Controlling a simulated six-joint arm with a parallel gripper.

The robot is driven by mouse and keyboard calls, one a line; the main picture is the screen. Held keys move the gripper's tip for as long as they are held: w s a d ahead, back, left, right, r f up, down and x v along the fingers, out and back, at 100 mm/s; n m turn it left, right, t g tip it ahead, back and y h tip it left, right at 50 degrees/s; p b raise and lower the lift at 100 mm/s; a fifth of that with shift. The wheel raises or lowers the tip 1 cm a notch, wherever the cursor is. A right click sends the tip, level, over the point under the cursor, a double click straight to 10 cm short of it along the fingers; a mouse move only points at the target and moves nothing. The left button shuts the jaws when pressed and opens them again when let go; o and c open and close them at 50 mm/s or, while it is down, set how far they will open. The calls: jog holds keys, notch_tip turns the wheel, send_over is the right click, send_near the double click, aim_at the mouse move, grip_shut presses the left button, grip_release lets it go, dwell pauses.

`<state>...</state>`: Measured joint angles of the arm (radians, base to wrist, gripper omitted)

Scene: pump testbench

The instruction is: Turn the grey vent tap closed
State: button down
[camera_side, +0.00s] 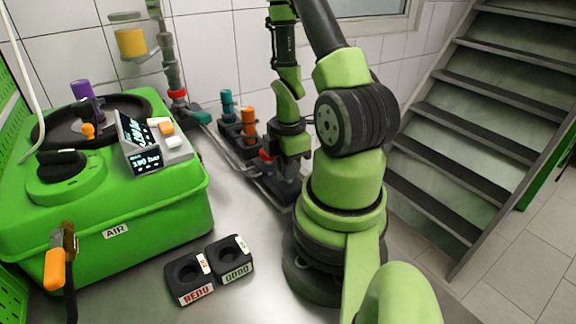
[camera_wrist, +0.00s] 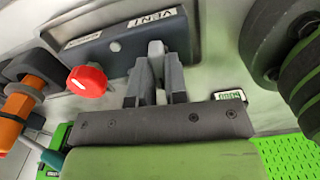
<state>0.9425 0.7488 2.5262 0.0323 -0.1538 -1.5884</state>
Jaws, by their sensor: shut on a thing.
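The grey vent tap (camera_wrist: 156,48) stands by the dark block with the VENT label (camera_wrist: 158,18) in the wrist view. Its light grey handle shows between my two dark fingers. My gripper (camera_wrist: 157,68) is shut on this handle from both sides. In the side view my gripper (camera_side: 287,183) reaches down at the back of the bench, beside a red knob (camera_side: 266,155). The vent tap itself is hidden there. The exact angle of the handle is hard to tell.
The red knob (camera_wrist: 87,80) sits close to the left of my fingers in the wrist view. Orange (camera_side: 249,121) and teal (camera_side: 227,102) cylinders stand in dark holders nearby. The green pump box (camera_side: 120,235) is at left. Two black REDO and GOOD holders (camera_side: 187,283) stand in front.

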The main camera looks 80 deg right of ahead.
jog(key=m, duration=0.8)
jog(key=shift+m, duration=0.4)
jog(key=m, duration=0.4)
jog(key=shift+m, duration=2.1)
jog(key=c, duration=1.1)
grip_release()
jog(key=shift+c, duration=0.2)
jog(key=shift+r, duration=0.1)
notch_tip(320, 180, up, 10)
